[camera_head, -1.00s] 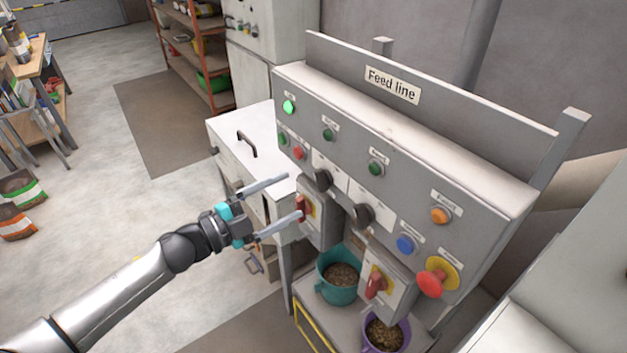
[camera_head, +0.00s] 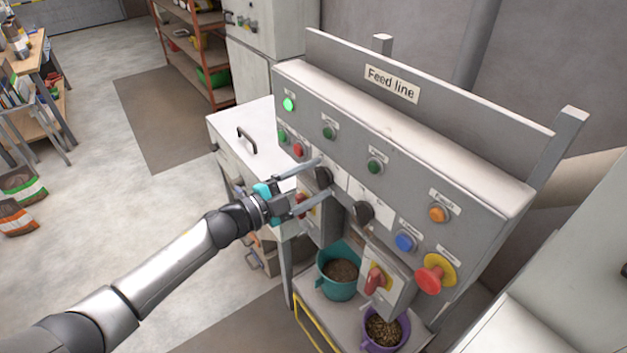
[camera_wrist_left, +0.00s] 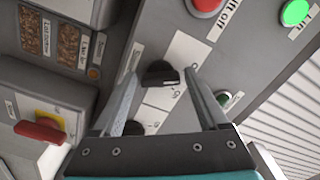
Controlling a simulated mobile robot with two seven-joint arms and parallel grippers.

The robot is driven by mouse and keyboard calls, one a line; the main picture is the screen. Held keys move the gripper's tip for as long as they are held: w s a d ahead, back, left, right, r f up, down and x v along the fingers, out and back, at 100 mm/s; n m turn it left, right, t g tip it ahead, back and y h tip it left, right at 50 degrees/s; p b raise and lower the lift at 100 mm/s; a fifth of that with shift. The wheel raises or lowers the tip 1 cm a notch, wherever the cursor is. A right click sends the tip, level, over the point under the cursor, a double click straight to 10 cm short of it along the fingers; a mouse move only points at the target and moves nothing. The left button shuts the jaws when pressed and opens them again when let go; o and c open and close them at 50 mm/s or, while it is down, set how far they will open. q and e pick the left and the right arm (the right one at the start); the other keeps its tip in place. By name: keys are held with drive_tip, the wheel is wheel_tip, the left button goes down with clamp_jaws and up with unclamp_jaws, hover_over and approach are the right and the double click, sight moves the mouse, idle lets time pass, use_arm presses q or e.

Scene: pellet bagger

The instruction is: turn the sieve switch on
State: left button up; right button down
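The grey control panel (camera_head: 400,140) labelled "Feed line" carries two black rotary switches. The upper left black switch (camera_head: 323,178) also shows in the left wrist view (camera_wrist_left: 160,75), lying between my fingertips on a white label plate. I cannot read which label is the sieve's. My left gripper (camera_head: 324,179) is open, its fingers on either side of the upper left switch, with contact unclear. My right gripper is not in view.
Green button (camera_head: 282,138) and red button (camera_head: 298,150) sit close to the left fingers. A red-handled isolator (camera_head: 374,280), blue button (camera_head: 405,243) and red mushroom button (camera_head: 430,280) are lower right. Teal bucket (camera_head: 337,290) and purple bucket (camera_head: 399,345) stand below. Open floor lies left.

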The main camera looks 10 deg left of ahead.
use_arm(q)
drive_tip(key=c, duration=1.1)
drive_tip(key=m+b, duration=0.5)
drive_tip(key=m, duration=0.7)
drive_tip(key=shift+r+b, duration=0.1)
drive_tip(key=shift+b, duration=0.2)
drive_tip(key=o, duration=1.4)
